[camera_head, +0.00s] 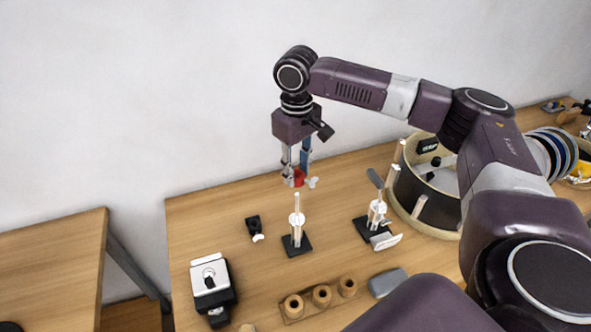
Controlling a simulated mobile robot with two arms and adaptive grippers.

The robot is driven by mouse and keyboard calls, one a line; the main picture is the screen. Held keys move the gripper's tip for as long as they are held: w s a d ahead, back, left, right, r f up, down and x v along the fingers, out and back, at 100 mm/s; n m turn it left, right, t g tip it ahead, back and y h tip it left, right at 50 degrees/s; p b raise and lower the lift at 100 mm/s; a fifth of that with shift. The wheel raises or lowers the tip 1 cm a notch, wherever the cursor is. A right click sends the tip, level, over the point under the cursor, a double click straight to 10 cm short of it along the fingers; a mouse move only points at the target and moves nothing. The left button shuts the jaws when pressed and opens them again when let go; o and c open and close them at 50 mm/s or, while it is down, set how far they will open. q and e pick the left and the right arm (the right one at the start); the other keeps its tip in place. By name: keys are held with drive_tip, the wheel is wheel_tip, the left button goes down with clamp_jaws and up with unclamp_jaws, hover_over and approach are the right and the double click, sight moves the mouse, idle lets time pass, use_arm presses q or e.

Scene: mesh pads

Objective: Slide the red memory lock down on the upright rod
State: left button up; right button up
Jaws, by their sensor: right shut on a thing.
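The red memory lock (299,178) is a small red ring-like piece with a pale knob at its right side. My right gripper (297,175) points down and is shut on it, above the table. An upright rod (297,204) stands on a black base just below the held lock, with a white disc partway up it. A second rod (376,208) on a black base stands further right, with white parts on it. Whether the lock is around the first rod's tip or just above it, I cannot tell. My left gripper is not in view.
A black and white device (211,285) stands at the table's front left, and a small black part (254,226) lies left of the rod. A large round drum (424,205) stands at right.

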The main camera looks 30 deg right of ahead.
sight(297, 185)
drive_tip(key=shift+r+p, duration=0.15)
drive_tip(key=shift+p, duration=0.5)
drive_tip(key=shift+f, duration=2.6)
drive_tip(key=shift+f+b, duration=0.4)
drive_tip(key=shift+f, duration=2.3)
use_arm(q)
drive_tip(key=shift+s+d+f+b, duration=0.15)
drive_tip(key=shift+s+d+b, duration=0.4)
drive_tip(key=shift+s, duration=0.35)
use_arm(e)
drive_tip(key=shift+f, duration=2.35)
